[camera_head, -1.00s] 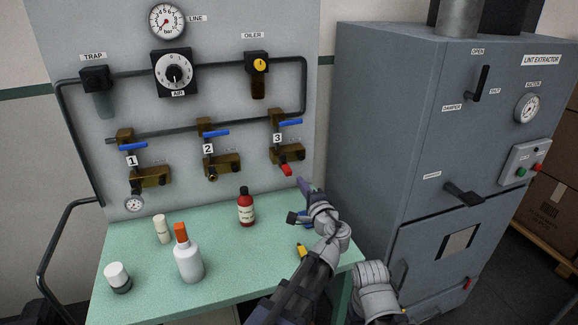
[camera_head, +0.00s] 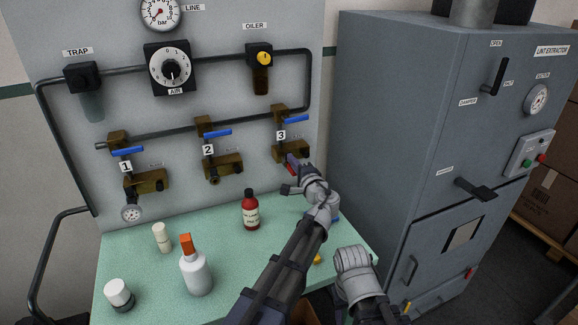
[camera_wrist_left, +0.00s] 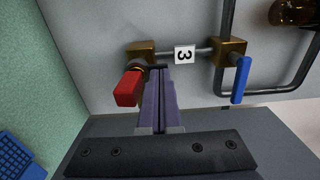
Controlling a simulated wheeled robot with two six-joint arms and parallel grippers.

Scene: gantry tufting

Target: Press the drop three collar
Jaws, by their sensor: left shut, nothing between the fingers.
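Drop three is marked by a "3" tag (camera_head: 281,135) on the wall panel, with a blue lever (camera_head: 292,118) and a brass outlet block below (camera_head: 303,149). The wrist view also shows the "3" tag (camera_wrist_left: 184,54), blue lever (camera_wrist_left: 240,80) and outlet block (camera_wrist_left: 140,47). A red fitting (camera_wrist_left: 127,88) sticks out from a dark collar (camera_wrist_left: 131,66) at that block. My left gripper (camera_wrist_left: 158,72) is shut and empty, its tips at the collar, right of the red fitting. I cannot tell whether they touch. My right arm's grey link shows at lower right; its gripper is out of view.
On the green bench (camera_head: 140,240) stand a red bottle (camera_head: 251,212), a white bottle with orange cap (camera_head: 195,270) and two pale containers. Drops one and two are to the left. A grey lint extractor cabinet (camera_head: 390,130) stands close on the right.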

